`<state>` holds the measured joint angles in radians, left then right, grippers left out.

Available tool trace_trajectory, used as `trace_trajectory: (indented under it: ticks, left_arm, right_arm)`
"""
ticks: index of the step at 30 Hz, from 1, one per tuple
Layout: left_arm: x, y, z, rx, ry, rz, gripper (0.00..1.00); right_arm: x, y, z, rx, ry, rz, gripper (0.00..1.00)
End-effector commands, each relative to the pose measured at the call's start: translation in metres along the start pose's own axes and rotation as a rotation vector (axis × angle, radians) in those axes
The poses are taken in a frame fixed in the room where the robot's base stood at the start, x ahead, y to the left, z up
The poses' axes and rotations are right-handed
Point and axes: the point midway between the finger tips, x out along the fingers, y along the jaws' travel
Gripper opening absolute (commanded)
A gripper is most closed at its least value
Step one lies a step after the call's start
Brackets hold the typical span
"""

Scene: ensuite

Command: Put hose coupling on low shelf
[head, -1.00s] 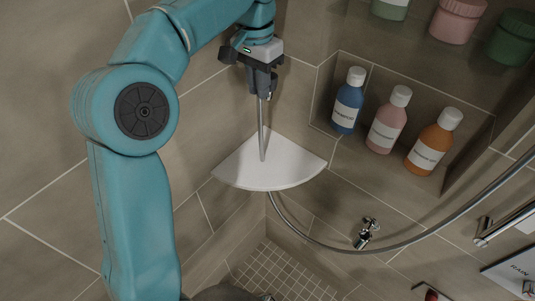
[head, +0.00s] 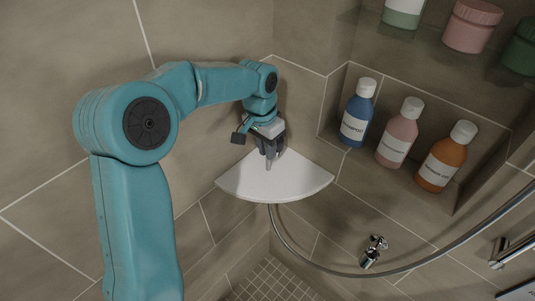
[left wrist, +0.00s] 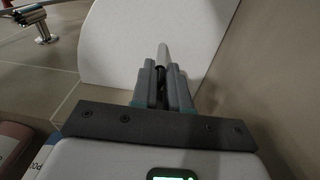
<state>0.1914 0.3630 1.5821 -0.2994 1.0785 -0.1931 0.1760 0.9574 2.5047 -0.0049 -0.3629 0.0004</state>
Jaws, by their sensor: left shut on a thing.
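The low shelf (head: 305,180) is a white quarter-round corner shelf in the middle of the head view. It also fills the top of the left wrist view (left wrist: 110,38). My left gripper (head: 270,154) is low over the shelf and points down at it. Its jaws (left wrist: 163,85) are shut on the hose coupling, which is mostly hidden between the fingers. A pale narrow tip (left wrist: 163,55) shows past the fingertips, in front of the shelf. I cannot tell whether it touches the shelf. My right gripper is not in view.
A wall niche to the right holds a blue bottle (head: 357,115), a pink bottle (head: 400,135) and an orange bottle (head: 445,160). Jars stand on a glass shelf above. A grey hose (head: 345,271) curves below the shelf, past a chrome valve (head: 373,252). The shelf looks otherwise bare.

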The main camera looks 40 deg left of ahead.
Motion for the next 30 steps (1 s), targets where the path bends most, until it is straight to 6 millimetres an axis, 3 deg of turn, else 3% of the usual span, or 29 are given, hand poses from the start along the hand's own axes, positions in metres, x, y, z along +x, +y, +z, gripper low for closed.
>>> trace_trajectory:
  ticks: [5, 17, 18, 20, 30]
  left_arm:
    - [0.024, -0.001, 0.002, 0.000, -0.002, 0.000, 0.00]
    - [0.030, -0.001, 0.002, 0.000, 0.000, 0.000, 0.00]
    - [0.029, -0.001, 0.002, 0.000, 0.000, 0.000, 0.21]
    - [0.029, -0.001, 0.002, 0.000, -0.001, 0.000, 0.40]
    - [0.023, -0.001, 0.001, 0.000, 0.000, 0.000, 0.40]
  right_arm:
    - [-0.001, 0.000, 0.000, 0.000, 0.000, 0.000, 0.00]
    - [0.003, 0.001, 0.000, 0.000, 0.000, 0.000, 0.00]
    - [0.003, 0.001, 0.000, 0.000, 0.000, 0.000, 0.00]
    - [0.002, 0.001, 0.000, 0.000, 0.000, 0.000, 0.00]
    - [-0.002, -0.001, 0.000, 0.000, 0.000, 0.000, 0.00]
